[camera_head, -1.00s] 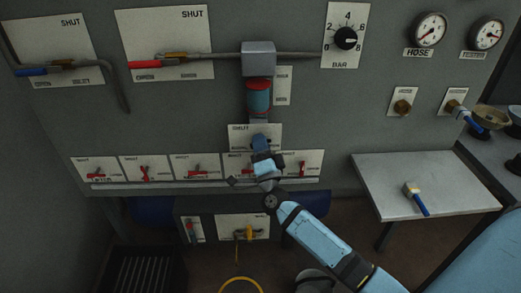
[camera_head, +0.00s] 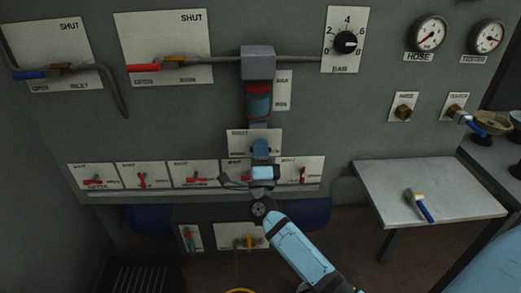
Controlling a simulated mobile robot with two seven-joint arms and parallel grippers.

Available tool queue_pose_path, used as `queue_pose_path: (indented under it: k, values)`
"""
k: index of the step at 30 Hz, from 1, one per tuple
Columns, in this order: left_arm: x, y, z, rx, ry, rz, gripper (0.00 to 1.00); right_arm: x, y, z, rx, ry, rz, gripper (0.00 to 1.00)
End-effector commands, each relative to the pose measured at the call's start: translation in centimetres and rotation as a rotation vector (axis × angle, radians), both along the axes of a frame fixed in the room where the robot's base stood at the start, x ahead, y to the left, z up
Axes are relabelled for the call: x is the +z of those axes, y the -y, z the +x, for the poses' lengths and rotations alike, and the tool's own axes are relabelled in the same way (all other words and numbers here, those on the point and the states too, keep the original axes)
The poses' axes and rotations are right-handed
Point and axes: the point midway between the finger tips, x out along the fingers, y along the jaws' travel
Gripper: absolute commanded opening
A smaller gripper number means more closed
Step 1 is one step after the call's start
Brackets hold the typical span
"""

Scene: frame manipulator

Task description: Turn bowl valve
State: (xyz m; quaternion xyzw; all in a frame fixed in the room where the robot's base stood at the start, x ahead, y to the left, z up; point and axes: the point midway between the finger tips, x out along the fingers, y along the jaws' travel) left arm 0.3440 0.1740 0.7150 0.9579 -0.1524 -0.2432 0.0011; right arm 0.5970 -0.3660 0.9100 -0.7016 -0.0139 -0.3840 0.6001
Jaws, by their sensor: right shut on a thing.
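My right gripper (camera_head: 236,181) is just below this fitting, at the lower row of valve plates. It is shut on a small valve handle that its dark fingers and wrist mostly hide. I cannot tell which way this handle points. My left gripper is not in view.
Red-handled valves (camera_head: 142,179) line the row on both sides of my gripper, above a ledge. A grey side table (camera_head: 450,200) at right holds a tool with a blue handle (camera_head: 425,211). Two gauges (camera_head: 430,32) are higher up.

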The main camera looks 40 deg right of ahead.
Motion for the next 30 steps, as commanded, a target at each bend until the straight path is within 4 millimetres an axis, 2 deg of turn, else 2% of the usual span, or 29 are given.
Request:
queue_pose_path:
  k: [4, 5, 6, 14, 19, 30]
  values:
    - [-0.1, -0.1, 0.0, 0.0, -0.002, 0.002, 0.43, 0.0, 0.0, 0.0, 0.0, 0.001, 0.002, 0.0]
    - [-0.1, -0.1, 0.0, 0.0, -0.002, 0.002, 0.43, 0.0, 0.0, 0.0, 0.0, 0.001, 0.002, 0.2]
    - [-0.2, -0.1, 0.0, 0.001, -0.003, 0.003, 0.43, 0.0, 0.0, 0.0, 0.0, 0.001, 0.001, 0.27]
    - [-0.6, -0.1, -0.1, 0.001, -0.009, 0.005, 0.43, 0.0, 0.0, 0.0, 0.0, 0.0, 0.0, 0.27]
    - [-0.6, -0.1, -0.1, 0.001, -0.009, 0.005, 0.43, -0.8, -0.5, -0.9, -0.001, -0.003, 0.0, 0.27]
    - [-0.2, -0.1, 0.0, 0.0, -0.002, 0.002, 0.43, -5.3, -4.1, -6.6, 0.0, -0.005, 0.001, 0.27]
